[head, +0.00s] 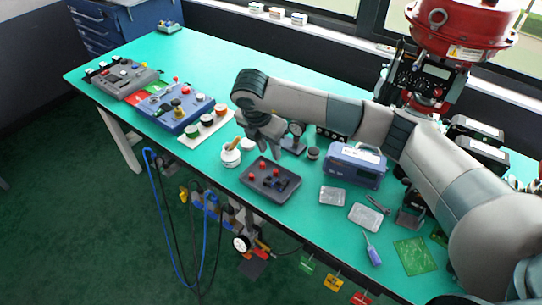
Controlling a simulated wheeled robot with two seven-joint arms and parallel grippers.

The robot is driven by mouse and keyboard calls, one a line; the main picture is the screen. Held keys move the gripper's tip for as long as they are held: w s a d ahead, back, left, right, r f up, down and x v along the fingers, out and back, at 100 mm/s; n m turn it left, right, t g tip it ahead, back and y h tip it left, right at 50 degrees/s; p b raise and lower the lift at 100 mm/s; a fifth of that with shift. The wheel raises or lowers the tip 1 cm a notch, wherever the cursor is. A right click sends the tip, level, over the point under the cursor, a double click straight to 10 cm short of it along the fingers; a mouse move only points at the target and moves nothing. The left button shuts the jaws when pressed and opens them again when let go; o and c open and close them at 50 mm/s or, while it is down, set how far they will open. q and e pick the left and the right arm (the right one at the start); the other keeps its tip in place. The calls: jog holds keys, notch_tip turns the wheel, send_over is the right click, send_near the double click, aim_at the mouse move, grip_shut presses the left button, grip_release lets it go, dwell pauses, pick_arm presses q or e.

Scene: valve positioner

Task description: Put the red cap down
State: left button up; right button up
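My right gripper (264,145) hangs over the middle of the green table, fingers pointing down, above and behind a dark tray. How far its fingers are apart is too small to tell, and I see no red cap between them. I cannot tell whether either is the red cap. My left gripper is not in view.
A white cup with a wooden handle (231,156) stands left of the dark tray. A blue panel box (172,112) stands at left.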

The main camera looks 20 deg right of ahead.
jog(key=shift+r, duration=0.25)
dwell(0.3)
